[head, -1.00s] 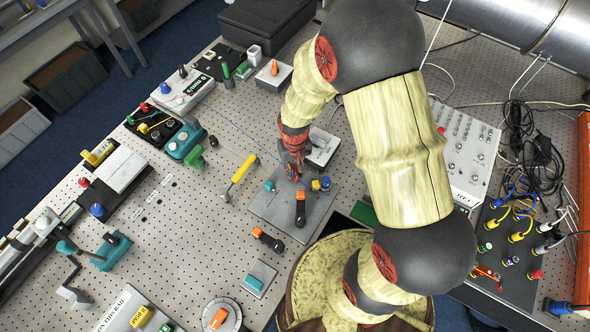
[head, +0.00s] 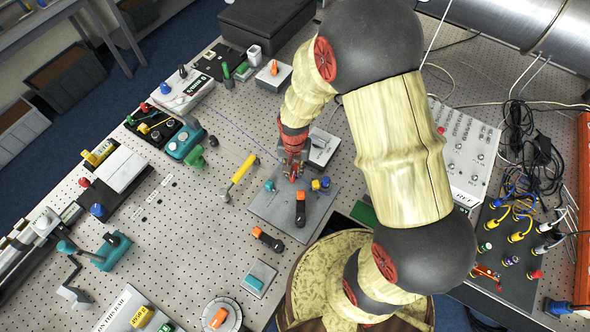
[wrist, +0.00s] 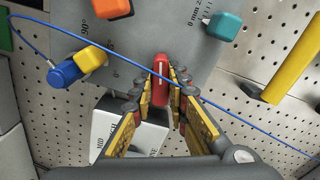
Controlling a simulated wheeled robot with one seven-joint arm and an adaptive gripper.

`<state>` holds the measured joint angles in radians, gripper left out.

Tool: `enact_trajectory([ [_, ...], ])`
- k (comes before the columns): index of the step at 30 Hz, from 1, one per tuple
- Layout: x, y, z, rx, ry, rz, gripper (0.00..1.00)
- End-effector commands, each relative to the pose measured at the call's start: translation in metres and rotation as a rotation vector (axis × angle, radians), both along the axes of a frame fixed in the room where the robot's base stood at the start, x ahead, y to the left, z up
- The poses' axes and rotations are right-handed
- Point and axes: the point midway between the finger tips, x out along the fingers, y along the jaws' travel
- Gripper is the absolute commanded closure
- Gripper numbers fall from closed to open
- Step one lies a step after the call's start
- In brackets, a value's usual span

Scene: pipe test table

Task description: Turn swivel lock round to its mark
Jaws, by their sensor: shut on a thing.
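A small red handle (wrist: 162,75), which looks like the swivel lock's grip, stands at the edge of a grey plate (wrist: 150,35). In the wrist view my gripper (wrist: 163,97) has one finger on each side of it, closed on it. Angle marks, including 0° and 90°, are printed on the plate to the left of the handle. The lock's base is hidden by the fingers. In the head view my gripper (head: 292,172) reaches down to the far edge of the same plate (head: 265,209), and the handle is mostly covered.
A thin blue cable (wrist: 235,113) crosses by the fingers. A yellow bar handle (head: 243,168) stands left of the plate. A pale block (wrist: 128,130) lies below the fingers.

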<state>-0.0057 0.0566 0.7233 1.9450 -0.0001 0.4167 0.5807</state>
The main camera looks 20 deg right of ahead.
Motion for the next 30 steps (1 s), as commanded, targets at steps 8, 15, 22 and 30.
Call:
enact_trajectory([
  [8,0.0001,0.0004,0.0001,0.0,0.0,-0.038,1.0],
  [15,0.0004,0.0008,0.0001,0.0,0.0,-0.263,1.0],
  [22,0.0004,0.0007,0.0,0.0,0.0,-0.271,0.73],
  [30,0.0004,0.0006,0.0,0.0,0.0,-0.27,0.63],
])
